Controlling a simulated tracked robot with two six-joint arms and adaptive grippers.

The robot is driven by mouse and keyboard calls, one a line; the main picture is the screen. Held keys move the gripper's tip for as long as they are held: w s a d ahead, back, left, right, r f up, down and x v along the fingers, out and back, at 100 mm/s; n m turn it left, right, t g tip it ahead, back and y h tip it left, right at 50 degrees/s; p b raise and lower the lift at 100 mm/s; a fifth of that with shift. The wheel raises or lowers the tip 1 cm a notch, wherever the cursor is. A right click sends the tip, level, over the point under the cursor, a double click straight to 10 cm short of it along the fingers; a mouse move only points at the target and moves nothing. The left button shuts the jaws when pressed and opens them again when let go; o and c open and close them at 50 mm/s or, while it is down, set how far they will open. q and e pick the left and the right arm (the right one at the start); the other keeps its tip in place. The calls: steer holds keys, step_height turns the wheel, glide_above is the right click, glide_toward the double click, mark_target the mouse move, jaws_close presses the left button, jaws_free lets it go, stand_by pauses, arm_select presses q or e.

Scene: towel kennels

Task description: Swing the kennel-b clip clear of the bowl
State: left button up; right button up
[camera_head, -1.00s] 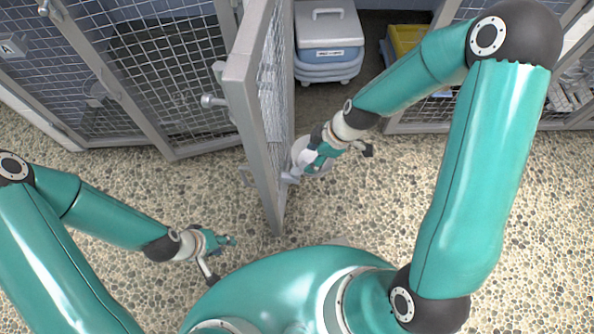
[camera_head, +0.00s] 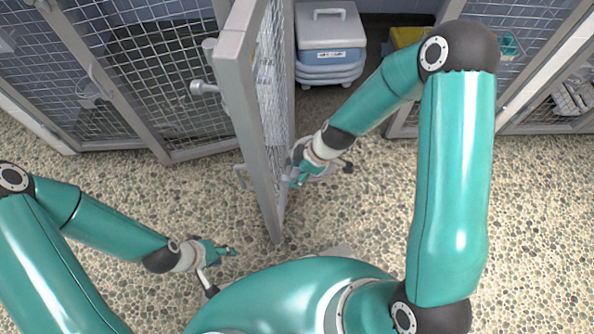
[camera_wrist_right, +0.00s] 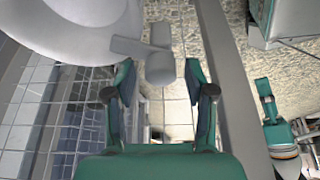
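The kennel-b clip shows in the right wrist view as a grey piece with a rounded end (camera_wrist_right: 158,66), beside the rim of the white bowl (camera_wrist_right: 85,25). My right gripper (camera_wrist_right: 160,82) is open, with one finger on each side of the clip and visible gaps between. In the head view, my right gripper (camera_head: 298,180) is beside the inner face of the open mesh door (camera_head: 272,180). It and its wrist partly cover the bowl (camera_head: 322,173), and the clip cannot be made out there. My left gripper (camera_head: 226,249) is low, left of the door; its finger gap is unclear.
The door's grey edge (camera_wrist_right: 232,90) runs close to the right of my right gripper. A blue-and-white lidded box (camera_head: 330,45) and a yellow bin (camera_head: 405,37) stand behind. A closed mesh kennel (camera_head: 165,80) is at left. Pebbled floor (camera_head: 370,215) is open right of the door.

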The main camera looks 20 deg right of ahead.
steer(key=c, duration=0.8)
steer(key=shift+a, duration=0.15)
jaws_close()
